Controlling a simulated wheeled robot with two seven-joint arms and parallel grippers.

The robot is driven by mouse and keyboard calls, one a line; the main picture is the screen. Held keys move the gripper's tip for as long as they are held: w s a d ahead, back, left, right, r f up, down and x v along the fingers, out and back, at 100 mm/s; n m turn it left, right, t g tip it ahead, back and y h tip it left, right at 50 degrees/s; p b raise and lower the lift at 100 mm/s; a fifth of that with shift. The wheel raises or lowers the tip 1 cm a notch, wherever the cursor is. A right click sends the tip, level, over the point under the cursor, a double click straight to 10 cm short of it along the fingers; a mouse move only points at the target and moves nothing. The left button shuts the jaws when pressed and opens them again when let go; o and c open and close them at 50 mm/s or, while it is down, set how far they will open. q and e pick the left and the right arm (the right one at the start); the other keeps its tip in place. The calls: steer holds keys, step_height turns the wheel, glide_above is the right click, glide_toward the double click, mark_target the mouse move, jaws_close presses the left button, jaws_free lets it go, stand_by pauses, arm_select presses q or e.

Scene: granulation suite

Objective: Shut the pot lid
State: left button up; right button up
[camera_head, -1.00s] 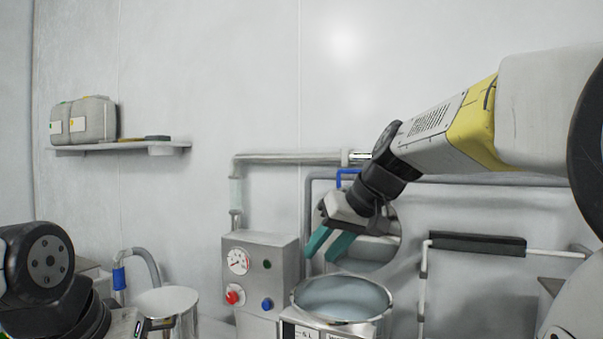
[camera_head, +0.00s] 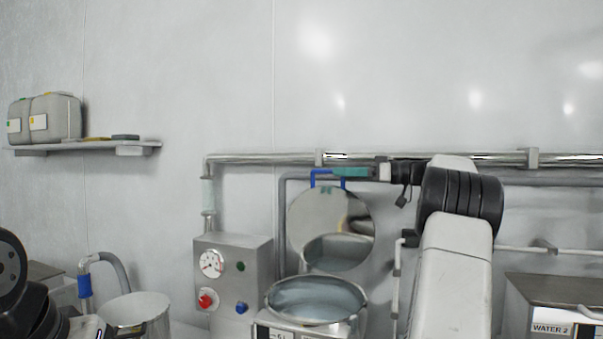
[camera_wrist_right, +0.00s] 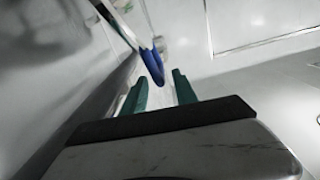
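The pot (camera_head: 316,301) is an open round steel vessel at the bottom middle of the head view. Its round mirror-like lid (camera_head: 331,222) stands upright behind the opening, with a blue handle (camera_head: 327,173) at its top edge. My right gripper (camera_head: 348,172) has teal fingers at the height of this handle, against its right part in the head view. In the right wrist view the blue handle (camera_wrist_right: 153,64) shows just ahead of and between the parted fingertips (camera_wrist_right: 157,80). Contact cannot be told. My left arm shows at the lower left; its gripper is out of view.
A grey control box (camera_head: 233,285) with gauge and buttons stands left of the pot. A steel pipe (camera_head: 265,159) runs along the wall behind the lid handle. A steel container (camera_head: 134,310) is at lower left, and a "WATER 2" box (camera_head: 553,300) at right.

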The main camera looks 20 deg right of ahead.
mark_target(314, 171)
steer(key=x, duration=0.7)
jaws_close()
stand_by(1.3)
